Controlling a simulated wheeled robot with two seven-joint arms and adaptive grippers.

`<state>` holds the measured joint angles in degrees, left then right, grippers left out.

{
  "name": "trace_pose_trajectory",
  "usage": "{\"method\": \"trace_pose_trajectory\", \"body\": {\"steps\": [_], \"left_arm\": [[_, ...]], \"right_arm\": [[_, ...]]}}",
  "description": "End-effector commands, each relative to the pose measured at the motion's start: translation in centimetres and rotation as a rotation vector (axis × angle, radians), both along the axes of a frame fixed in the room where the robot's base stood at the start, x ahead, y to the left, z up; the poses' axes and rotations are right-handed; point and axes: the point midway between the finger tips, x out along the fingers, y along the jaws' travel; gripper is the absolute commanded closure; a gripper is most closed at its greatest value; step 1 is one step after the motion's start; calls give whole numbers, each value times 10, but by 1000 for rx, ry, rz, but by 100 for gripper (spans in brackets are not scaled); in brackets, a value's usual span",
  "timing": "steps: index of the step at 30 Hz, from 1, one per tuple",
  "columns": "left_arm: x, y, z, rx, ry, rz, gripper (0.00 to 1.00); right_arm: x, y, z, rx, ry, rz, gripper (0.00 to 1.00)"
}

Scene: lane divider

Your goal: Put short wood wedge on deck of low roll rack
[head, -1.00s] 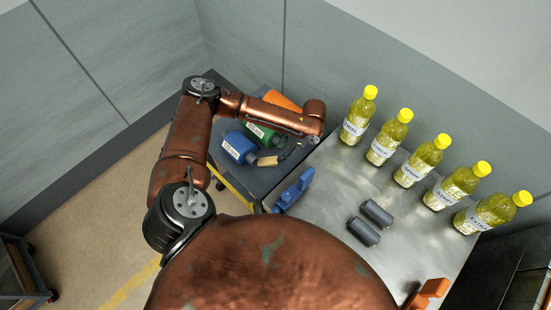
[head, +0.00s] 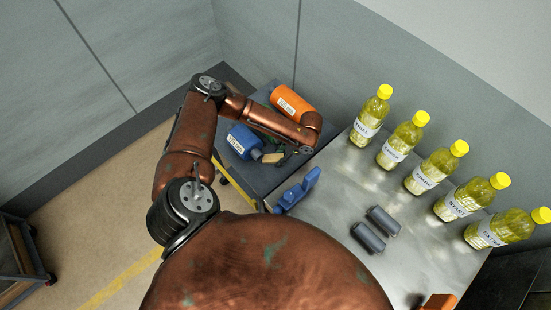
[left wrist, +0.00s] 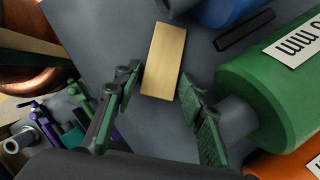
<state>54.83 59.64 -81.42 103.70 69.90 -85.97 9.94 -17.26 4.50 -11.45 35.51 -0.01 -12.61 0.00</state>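The short wood wedge (left wrist: 164,61) is a small tan block lying on the dark grey top of a yellow-edged trolley (head: 262,178). It also shows in the head view (head: 272,158), just right of the blue bottle's neck. My left gripper (left wrist: 160,82) is open, pointing down at the wedge. Its fingertips are on either side of the wedge's near end; I cannot tell whether they touch it. In the head view my forearm mostly hides this gripper. A low dark rack (head: 22,262) on the floor at lower left may be the low roll rack. My right gripper is out of view.
A blue bottle (head: 243,141), a green bottle (left wrist: 265,85) and an orange bottle (head: 292,103) lie around the wedge. Floor at left is clear.

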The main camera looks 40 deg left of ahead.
Motion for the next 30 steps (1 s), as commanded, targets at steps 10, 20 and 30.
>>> {"method": "trace_pose_trajectory", "body": {"steps": [10, 20, 30], "left_arm": [[0, 0, 1, 0, 0, 0, 78], [0, 0, 1, 0, 0, 0, 92], [0, 1, 5, 0, -2, 3, 93]], "right_arm": [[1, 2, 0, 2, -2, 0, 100], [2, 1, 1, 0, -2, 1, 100], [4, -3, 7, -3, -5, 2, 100]]}}
